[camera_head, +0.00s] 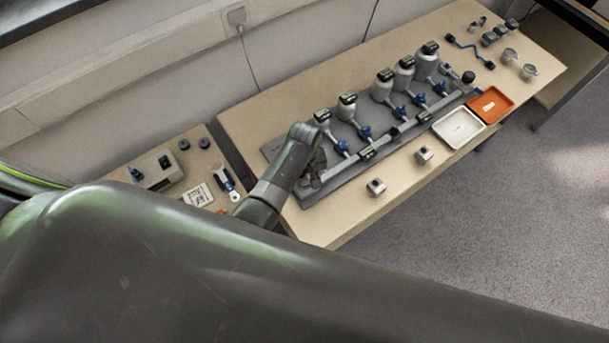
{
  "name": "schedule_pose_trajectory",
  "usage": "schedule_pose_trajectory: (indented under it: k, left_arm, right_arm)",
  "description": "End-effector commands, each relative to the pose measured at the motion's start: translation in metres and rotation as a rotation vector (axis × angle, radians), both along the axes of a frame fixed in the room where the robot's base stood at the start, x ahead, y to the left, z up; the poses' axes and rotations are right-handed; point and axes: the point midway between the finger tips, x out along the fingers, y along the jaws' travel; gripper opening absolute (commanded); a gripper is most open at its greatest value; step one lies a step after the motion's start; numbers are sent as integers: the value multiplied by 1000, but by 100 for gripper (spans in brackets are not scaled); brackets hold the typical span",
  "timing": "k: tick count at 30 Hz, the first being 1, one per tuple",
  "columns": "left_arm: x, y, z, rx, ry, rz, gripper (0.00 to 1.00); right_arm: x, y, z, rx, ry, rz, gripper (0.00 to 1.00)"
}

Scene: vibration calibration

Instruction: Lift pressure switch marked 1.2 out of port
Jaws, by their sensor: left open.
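A grey manifold rail (384,143) runs diagonally along the front of a grey base plate on the table. Small dark block-shaped units sit along it, such as one near the middle (367,153) and one further right (424,117). Their markings are too small to read, so I cannot tell which pressure switch is marked 1.2. My left gripper (313,183) points down at the rail's near left end. It is open; its fingers are small and dark, and my arm partly hides the rail end. I cannot tell whether it touches anything. My right gripper is not in view.
Several grey vessels with dark tops (383,88) and blue valves (365,132) stand behind the rail. A white tray (443,137) and an orange tray (507,113) lie at the right front. Metal blocks (376,187) stand on the front strip. A side table (177,205) holds tools.

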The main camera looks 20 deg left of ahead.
Motion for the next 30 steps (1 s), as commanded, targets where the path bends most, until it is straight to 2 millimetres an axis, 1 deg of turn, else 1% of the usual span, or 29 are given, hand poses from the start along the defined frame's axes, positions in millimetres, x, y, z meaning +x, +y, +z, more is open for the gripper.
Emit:
schedule_pose_trajectory:
  k: [3, 15, 23, 30]
  left_arm:
    - [0, 0, 0, 0, 0, 0, 66]
    - [0, 0, 0, 0, 0, 0, 14]
    - [0, 0, 1, 1, -1, 0, 14]
    - [1, 1, 12, 1, -1, -1, 14]
  right_arm:
    - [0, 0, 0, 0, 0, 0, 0]
    - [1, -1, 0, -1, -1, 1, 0]
    - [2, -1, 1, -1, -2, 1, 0]
    - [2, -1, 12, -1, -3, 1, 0]
